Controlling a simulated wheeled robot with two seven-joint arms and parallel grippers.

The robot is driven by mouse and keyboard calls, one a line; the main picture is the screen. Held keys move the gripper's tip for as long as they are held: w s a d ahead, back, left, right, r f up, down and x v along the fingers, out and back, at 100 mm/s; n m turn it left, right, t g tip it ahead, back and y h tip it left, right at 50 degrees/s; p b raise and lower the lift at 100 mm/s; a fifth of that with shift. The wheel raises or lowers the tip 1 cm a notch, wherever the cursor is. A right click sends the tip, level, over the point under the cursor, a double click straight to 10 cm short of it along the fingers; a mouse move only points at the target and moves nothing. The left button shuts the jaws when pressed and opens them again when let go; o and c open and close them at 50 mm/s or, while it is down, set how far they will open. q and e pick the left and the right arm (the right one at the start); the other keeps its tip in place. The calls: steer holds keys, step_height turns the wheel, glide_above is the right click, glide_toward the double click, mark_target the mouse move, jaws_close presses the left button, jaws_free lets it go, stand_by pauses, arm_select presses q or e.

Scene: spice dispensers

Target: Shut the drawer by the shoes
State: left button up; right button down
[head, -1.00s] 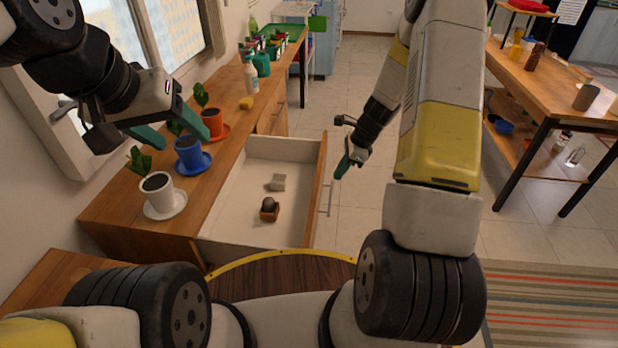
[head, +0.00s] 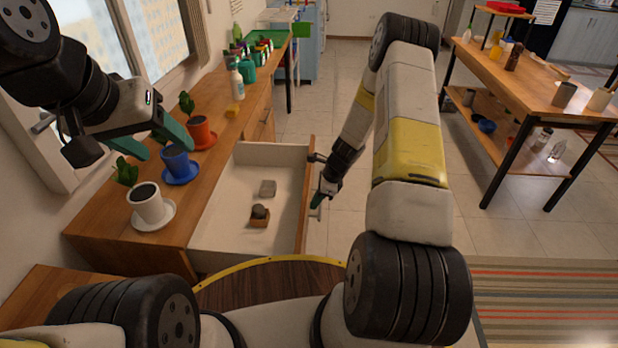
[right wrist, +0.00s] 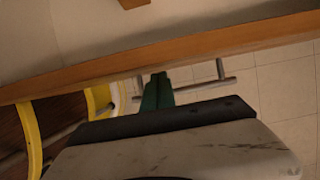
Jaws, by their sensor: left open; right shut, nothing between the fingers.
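The drawer (head: 226,227) is pulled out of the wooden cabinet, with its wooden front facing right. Inside it lie a small brown box with a dark round thing in it (head: 260,216) and a small grey block (head: 268,188). My right gripper (head: 316,203) is shut and empty at the outer side of the drawer front. In the right wrist view its green fingertips (right wrist: 158,82) are together, close beside the metal handle (right wrist: 205,82); I cannot tell whether they touch. My left gripper (head: 165,140) is open and empty above the counter, by the potted plants. No shoes are visible.
A white pot (head: 148,204), a blue pot (head: 179,163) and a red pot (head: 201,132) stand on the counter (head: 110,222). A spray bottle (head: 236,78) is farther back. A wooden table (head: 530,85) stands at the right. The tiled floor between is clear.

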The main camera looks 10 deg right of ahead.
stand_by(0.3)
steer(key=w+a, duration=0.2)
steer(key=a, duration=0.8)
steer(key=w+a, duration=0.3)
steer(key=a, duration=0.6)
steer(key=w+a, duration=0.3)
steer(key=a, duration=0.7)
steer(key=shift+w+a, duration=0.25)
steer(key=shift+a, duration=0.05)
steer(key=shift+a+r, duration=0.1)
steer(key=shift+a, duration=0.15)
